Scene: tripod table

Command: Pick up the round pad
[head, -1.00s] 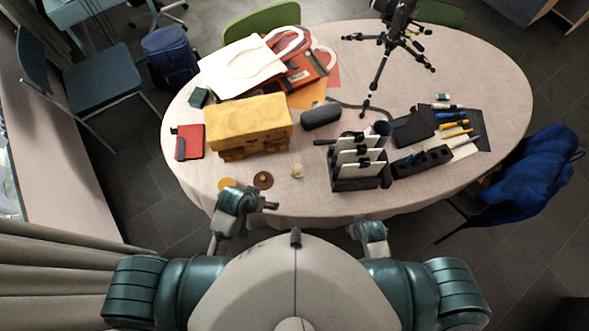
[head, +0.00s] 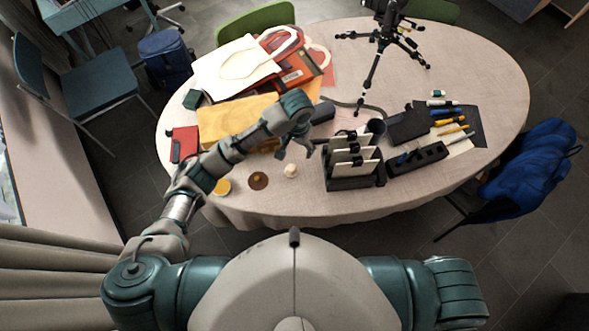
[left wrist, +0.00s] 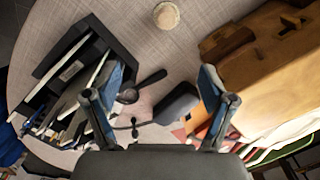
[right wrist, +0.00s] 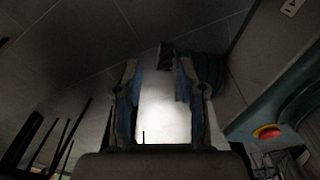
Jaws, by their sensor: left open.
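Three small round things lie in a row near the table's front edge: a yellow disc (head: 221,187), a brown disc with a small knob (head: 258,180) and a cream round piece (head: 291,170). I cannot tell for sure which is the round pad. The cream piece also shows at the top of the left wrist view (left wrist: 166,15), flat on the cloth. My left gripper (head: 296,147) is open and empty above the table, just behind the cream piece. My right gripper (right wrist: 160,85) is open and empty over the floor, and hidden in the head view.
A yellow-brown box (head: 222,118) stands behind the discs, partly covered by my left arm. A black file holder (head: 352,183) stands to the right of the cream piece. A dark case (left wrist: 177,103) lies farther back. Bare tablecloth (head: 270,206) is at the front.

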